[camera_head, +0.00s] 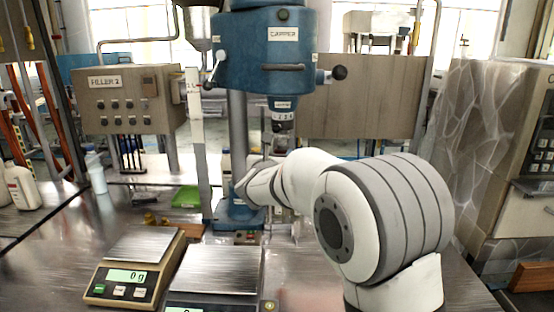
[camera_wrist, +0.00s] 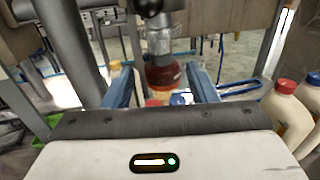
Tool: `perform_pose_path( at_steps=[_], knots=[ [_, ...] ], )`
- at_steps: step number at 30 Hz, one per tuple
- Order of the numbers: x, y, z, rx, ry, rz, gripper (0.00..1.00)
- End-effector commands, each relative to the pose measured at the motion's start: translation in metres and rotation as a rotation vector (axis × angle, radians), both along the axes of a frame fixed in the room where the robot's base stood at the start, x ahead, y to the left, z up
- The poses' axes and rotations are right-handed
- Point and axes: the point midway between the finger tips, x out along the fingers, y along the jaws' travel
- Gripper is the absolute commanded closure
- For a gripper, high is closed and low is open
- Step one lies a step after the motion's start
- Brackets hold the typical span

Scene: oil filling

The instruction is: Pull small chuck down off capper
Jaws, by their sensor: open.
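The blue capper (camera_head: 265,50) stands at the back centre of the bench, with its spindle (camera_head: 283,116) pointing down. In the wrist view a grey metal cylinder (camera_wrist: 160,42) hangs at the top centre, with a dark reddish-brown round piece at its lower end, which looks like the small chuck (camera_wrist: 163,75). My gripper (camera_wrist: 160,72) is open, its two blue fingers on either side of the reddish-brown piece in the picture. Gaps show on both sides; whether it lies fully between the fingertips in depth I cannot tell. In the head view my arm mostly hides the gripper and the chuck.
Two scales (camera_head: 140,246) (camera_head: 217,268) stand at the front left. A grey control box (camera_head: 130,98) labelled FILLER 2 and a green tray (camera_head: 187,197) are left of the capper.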

Motion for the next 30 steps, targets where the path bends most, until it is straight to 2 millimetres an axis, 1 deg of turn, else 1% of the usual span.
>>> perform_pose_path(
  at_steps=[9, 12, 15, 19, 26, 30],
  knots=[
    [0.045, -0.010, 0.001, 0.000, 0.001, -0.002, 0.48],
    [0.058, -0.012, 0.001, 0.001, 0.000, -0.001, 0.48],
    [0.066, -0.013, 0.001, 0.002, 0.001, -0.001, 0.48],
    [0.071, -0.014, 0.001, 0.002, 0.000, 0.000, 0.48],
    [0.071, -0.014, 0.001, 0.003, -0.001, 0.000, 0.48],
    [0.071, -0.014, 0.001, 0.003, -0.001, 0.000, 0.58]
  ],
)
